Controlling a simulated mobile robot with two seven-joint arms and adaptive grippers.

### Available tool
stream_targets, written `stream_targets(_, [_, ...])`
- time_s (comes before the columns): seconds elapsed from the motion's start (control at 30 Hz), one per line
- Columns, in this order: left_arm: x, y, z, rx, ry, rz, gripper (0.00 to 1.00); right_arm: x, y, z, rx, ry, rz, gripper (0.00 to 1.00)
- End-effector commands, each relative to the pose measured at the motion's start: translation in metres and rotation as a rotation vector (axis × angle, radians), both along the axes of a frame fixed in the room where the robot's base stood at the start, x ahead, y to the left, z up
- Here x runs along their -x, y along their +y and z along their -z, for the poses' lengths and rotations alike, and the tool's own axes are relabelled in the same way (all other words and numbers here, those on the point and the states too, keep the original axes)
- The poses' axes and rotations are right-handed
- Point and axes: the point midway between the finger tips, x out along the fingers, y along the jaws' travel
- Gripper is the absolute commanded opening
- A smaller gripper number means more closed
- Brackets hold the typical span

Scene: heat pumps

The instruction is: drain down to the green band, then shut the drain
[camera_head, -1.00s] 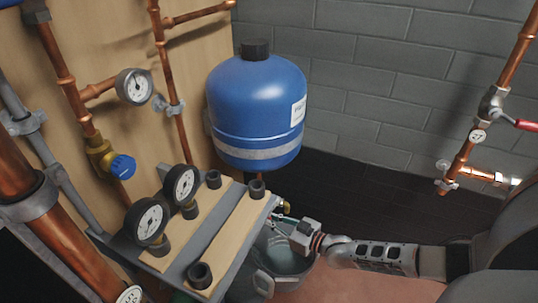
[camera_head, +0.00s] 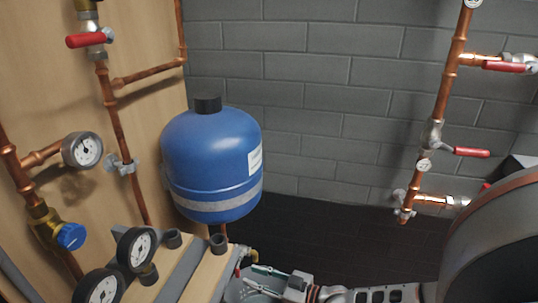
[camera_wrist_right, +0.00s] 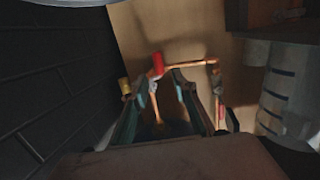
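A small drain valve with a brass body (camera_head: 249,256) and a red handle (camera_head: 238,271) sits under the blue tank, above a grey bucket (camera_head: 229,294). My right gripper (camera_head: 251,275) is just right of the valve, with its fingers apart and pointing at it. In the right wrist view the red handle (camera_wrist_right: 158,64) shows beyond and between the open fingertips (camera_wrist_right: 159,82), and nothing is held. A round wall gauge (camera_head: 82,149) is at left; its needle and any green band are too small to read. My left gripper is out of view.
The blue tank (camera_head: 211,160) hangs above the shelf. Two black gauges, one at the front (camera_head: 100,288) and one behind (camera_head: 135,248), stand on the shelf at lower left. Copper pipes with red levers (camera_head: 470,152) are at right. The dark floor behind my right arm looks clear.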

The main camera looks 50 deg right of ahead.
Motion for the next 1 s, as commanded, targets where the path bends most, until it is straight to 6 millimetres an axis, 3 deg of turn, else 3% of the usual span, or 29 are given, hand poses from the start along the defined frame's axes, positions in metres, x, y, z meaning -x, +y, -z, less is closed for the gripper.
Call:
stream_targets(0.1, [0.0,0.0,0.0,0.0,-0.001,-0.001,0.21,0.022,-0.005,-0.002,0.001,0.003,0.0,0.28])
stream_targets(0.33, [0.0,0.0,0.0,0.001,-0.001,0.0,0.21,0.045,-0.009,-0.005,0.0,0.001,-0.001,0.28])
stream_targets(1.0, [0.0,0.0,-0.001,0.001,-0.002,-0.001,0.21,0.049,-0.01,-0.006,0.001,0.0,-0.001,0.28])
